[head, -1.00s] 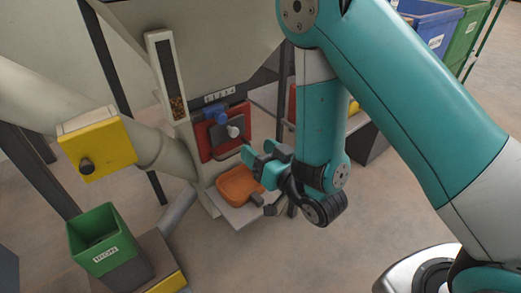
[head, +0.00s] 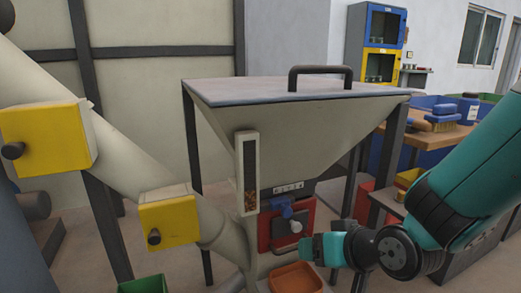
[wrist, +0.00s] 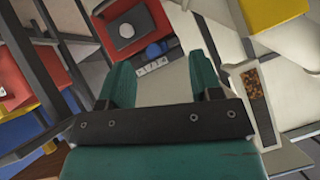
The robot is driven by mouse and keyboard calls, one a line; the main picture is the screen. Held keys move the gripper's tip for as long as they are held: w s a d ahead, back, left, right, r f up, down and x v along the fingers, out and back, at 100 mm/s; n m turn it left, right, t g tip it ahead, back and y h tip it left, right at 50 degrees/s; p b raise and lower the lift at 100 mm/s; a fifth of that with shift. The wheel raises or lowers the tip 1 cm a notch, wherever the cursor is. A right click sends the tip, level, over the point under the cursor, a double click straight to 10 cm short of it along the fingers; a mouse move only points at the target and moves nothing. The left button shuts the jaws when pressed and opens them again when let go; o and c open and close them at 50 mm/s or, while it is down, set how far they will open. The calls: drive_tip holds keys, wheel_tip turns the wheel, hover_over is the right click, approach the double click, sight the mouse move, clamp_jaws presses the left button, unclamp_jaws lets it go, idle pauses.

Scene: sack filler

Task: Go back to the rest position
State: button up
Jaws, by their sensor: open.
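My gripper (head: 318,248) is in front of the sack filler's lower part, near the red panel (head: 265,232) with its blue part and pale knob. In the wrist view my gripper (wrist: 163,78) shows two teal fingers standing apart, with nothing between them. The head view sees the gripper side-on, so its gap is hard to see there. My arm reaches in from the right edge of the head view.
The hopper (head: 300,115) stands on dark legs above the gripper. An orange tray (head: 296,278) lies just below it. Yellow boxes (head: 168,222) sit on the pipe at left. A green bin (head: 143,285) is at the bottom. A wooden bench (head: 432,137) stands at right.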

drive_tip(key=s+d+r+n+g, duration=0.1)
drive_tip(key=s+r+n+g, duration=0.15)
drive_tip(key=s, duration=0.35)
drive_tip(key=s+d+r+n+g+h, duration=0.1)
drive_tip(key=s+r+g, duration=0.2)
drive_tip(key=s, duration=0.3)
drive_tip(key=s+d+r+n+g, duration=0.1)
drive_tip(key=s+r+n+g, duration=0.15)
drive_tip(key=s, duration=0.35)
wheel_tip(320, 180, up, 36)
drive_tip(key=m+p, duration=0.1)
drive_tip(key=p, duration=3.4)
drive_tip(key=shift+s+d+g+h, duration=0.15)
drive_tip(key=shift+s+g+h, duration=0.15)
drive_tip(key=shift+s+g, duration=0.1)
